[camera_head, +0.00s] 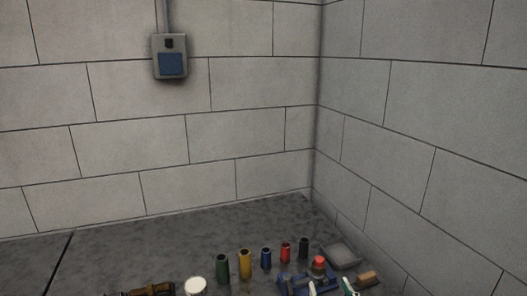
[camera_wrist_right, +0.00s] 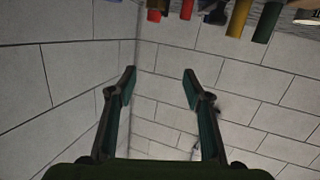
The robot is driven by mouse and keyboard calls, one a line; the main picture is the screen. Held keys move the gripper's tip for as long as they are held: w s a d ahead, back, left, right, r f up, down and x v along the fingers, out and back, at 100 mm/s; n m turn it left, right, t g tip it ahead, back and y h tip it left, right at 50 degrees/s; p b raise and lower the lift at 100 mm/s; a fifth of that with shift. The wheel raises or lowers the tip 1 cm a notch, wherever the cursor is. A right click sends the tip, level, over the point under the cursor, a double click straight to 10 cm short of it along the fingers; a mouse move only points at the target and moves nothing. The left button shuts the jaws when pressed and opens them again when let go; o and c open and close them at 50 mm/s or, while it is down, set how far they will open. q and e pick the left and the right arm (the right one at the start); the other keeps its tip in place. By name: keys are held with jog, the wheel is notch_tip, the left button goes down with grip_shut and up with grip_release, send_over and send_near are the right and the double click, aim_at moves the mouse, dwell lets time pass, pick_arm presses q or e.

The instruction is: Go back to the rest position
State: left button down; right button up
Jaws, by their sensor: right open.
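My left gripper is in neither view.
A red-topped item (camera_head: 318,263), grey tray (camera_head: 341,256) and brown block (camera_head: 367,279) are right. A grey box (camera_head: 170,58) hangs on the wall.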

jog(key=s+d+f+g+h, duration=0.1)
jog(key=s+d+f+g, duration=0.15)
jog(key=s+f, duration=0.4)
jog(key=s+d+f+g, duration=0.2)
jog(key=s+f+g, duration=0.2)
jog(key=s+f, duration=0.25)
jog(key=s+f+g, duration=0.3)
jog(key=s, duration=0.5)
jog(key=s+f+g, duration=0.3)
jog(key=s+f, duration=0.1)
jog(key=s, duration=0.3)
notch_tip(320, 180, down, 26)
jog(key=s+g, duration=0.2)
jog(key=s+d+f, duration=0.1)
jog(key=s+f, duration=0.7)
jog(key=s+d+f+n, duration=0.1)
jog(key=s+d+f, duration=0.1)
jog(key=s+f, duration=0.6)
jog(key=shift+s+d+g, duration=0.3)
jog(key=shift+s+g, duration=0.05)
jog(key=shift+s, duration=0.3)
jog(key=shift+f, duration=0.1)
